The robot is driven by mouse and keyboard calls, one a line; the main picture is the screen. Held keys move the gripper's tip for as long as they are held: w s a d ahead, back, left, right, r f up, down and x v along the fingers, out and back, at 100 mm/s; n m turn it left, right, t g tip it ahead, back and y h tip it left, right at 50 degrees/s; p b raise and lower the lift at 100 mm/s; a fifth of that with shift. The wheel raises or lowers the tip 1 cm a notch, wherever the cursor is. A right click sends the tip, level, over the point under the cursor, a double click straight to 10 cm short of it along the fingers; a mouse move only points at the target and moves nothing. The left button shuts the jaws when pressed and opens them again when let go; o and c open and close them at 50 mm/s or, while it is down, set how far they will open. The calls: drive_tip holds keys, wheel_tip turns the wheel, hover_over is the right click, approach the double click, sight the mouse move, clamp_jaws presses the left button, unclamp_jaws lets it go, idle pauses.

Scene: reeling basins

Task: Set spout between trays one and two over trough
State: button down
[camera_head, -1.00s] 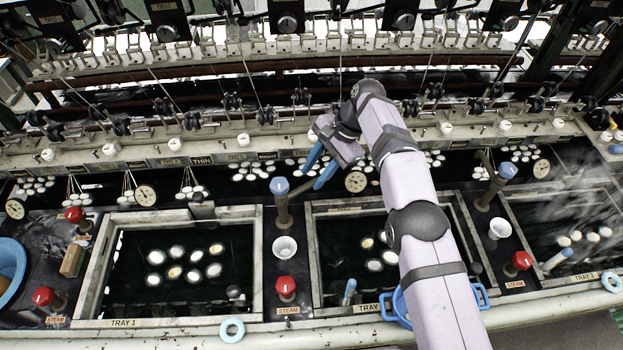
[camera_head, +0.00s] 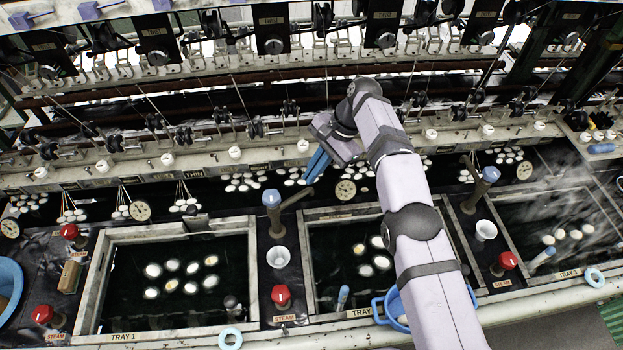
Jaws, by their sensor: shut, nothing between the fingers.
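The spout between trays one and two is a brown standing pipe with a blue cap (camera_head: 271,198). Its side arm (camera_head: 296,198) points right and slightly toward the back, its end near the trough edge; I cannot tell whether it is over the water. The dark trough (camera_head: 225,196) runs behind the trays with floating white cocoons. Tray 1 (camera_head: 97,285) is left of the spout, and tray 2 (camera_head: 312,270) is to its right, partly hidden by my arm. My gripper (camera_head: 310,180) has its blue fingers together and empty, just above the spout arm's end; contact is unclear.
A white cup (camera_head: 278,257) and red steam knob (camera_head: 281,295) stand in front of the spout. A round gauge (camera_head: 345,190) sits right of my fingers. Another blue-capped spout (camera_head: 487,176) stands right of tray 2. A blue basket (camera_head: 392,308) is partly behind my arm.

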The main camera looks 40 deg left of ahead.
drive_tip(key=a, duration=0.1)
wheel_tip(320, 180, up, 6)
drive_tip(key=m+y+b, duration=0.7)
hover_over(292, 202)
drive_tip(key=w, duration=0.2)
drive_tip(key=s+d+f+m+t+b, duration=0.2)
drive_tip(key=d+f+m+t+b, duration=0.15)
drive_tip(key=d+m, duration=0.35)
drive_tip(key=s+d+f+m+t+b, duration=0.25)
drive_tip(key=d+f+m, duration=0.2)
drive_tip(key=d, duration=0.45)
drive_tip(key=w+r+p+x, duration=0.1)
drive_tip(key=x, duration=0.5)
drive_tip(key=w+a+r+p+x, duration=0.1)
drive_tip(key=x, duration=0.6)
drive_tip(key=shift+a, duration=0.4)
